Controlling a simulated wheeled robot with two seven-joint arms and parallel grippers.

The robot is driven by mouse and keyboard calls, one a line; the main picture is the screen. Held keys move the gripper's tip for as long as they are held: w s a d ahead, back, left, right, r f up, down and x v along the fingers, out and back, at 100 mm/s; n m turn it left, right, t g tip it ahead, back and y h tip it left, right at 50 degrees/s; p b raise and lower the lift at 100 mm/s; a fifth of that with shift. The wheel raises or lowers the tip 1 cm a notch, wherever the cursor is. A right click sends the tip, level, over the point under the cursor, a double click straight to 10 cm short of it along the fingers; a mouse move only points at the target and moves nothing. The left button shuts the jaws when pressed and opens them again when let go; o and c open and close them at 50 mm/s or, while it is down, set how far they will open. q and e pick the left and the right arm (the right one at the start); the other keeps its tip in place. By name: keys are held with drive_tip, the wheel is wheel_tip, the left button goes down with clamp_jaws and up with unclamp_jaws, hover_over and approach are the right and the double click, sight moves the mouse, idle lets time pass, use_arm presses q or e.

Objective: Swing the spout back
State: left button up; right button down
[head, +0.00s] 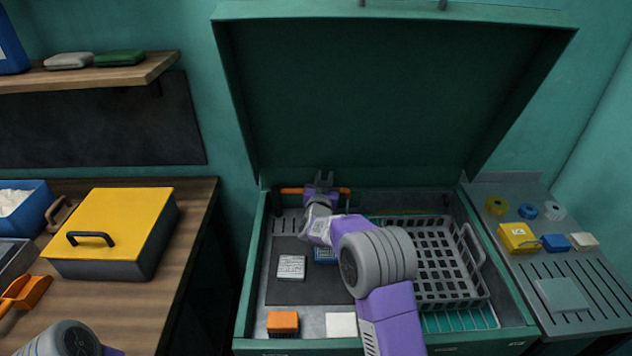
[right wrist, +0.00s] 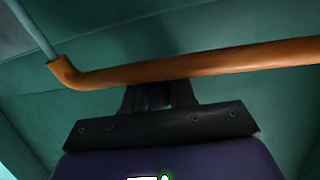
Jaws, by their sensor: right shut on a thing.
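The spout (head: 292,190) is an orange tube lying crosswise along the back of the open green basin. In the right wrist view the spout (right wrist: 230,63) runs across the picture, and its left end bends up into a thinner grey-blue pipe. My right gripper (head: 323,178) reaches to the back of the basin and is shut on the spout. In the right wrist view the fingers (right wrist: 160,95) meet the tube near its middle; their tips are partly hidden behind it. My left gripper is out of view; only a part of my left arm shows at the bottom left.
The basin's green lid (head: 350,100) stands open behind. A grey basket (head: 480,300) fills the basin's right side. A label card (head: 291,267), an orange block (head: 283,323) and a white block (head: 341,325) lie at its left and front. A yellow-lidded box (head: 125,220) stands on the left bench.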

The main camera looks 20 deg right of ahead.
drive_tip(key=shift+w+a, duration=0.15)
drive_tip(key=shift+a, duration=0.5)
drive_tip(key=c, duration=1.3)
unclamp_jaws()
drive_tip(key=o, duration=0.3)
drive_tip(key=shift+a, duration=0.15)
drive_tip(key=shift+d, duration=0.25)
drive_tip(key=p+v, duration=0.1)
drive_tip(key=v, duration=0.6)
drive_tip(key=shift+s+a, duration=0.1)
drive_tip(key=shift+s, duration=0.2)
